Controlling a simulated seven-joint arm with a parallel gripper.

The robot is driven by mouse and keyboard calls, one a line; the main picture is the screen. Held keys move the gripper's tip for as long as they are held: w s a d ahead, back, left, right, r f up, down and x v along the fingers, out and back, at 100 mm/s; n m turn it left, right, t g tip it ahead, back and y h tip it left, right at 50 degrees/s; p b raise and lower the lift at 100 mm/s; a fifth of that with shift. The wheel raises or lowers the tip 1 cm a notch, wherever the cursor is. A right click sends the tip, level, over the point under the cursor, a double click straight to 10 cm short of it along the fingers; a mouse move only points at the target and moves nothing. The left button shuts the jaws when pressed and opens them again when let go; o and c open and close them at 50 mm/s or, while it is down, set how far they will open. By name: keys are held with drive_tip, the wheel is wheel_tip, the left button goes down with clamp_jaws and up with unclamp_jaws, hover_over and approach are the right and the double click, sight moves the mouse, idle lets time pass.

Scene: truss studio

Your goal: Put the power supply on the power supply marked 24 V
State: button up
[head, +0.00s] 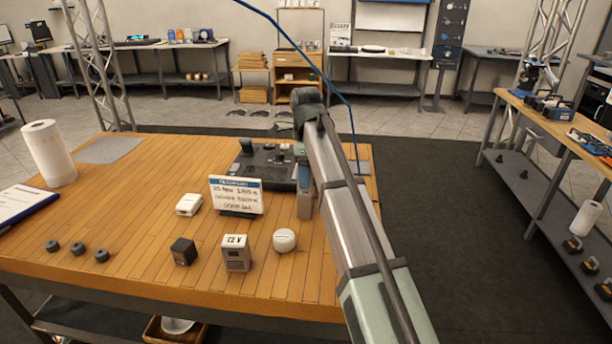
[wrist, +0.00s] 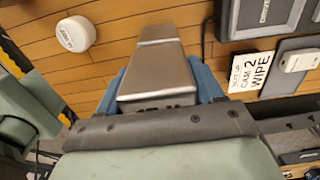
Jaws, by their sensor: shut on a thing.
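My gripper (wrist: 160,78) is shut on a grey metal box, which looks like the power supply (wrist: 158,62), between blue fingers in the wrist view. In the head view the held box (head: 304,204) hangs at the end of my arm, right of the sign card. A grey box marked 12 V (head: 236,254) stands near the table's front edge, left of and nearer than my gripper. I cannot read a 24 V marking in either view. My arm may hide part of the table's right side.
The wooden table (head: 130,200) carries a white round device (head: 285,240), black cube (head: 184,251), white box (head: 189,204), sign card (head: 236,195), dark equipment panel (head: 262,165), paper roll (head: 48,153) and several dark knobs. A "CAM 2 WIPE" card (wrist: 252,72) lies right in the wrist view.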

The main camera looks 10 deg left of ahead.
drive_tip(key=shift+f, duration=0.45)
drive_tip(key=shift+f, duration=0.1)
drive_tip(key=o, duration=1.3)
drive_tip(key=shift+c, duration=0.2)
wheel_tip(320, 180, up, 8)
drive_tip(key=shift+f, duration=0.15)
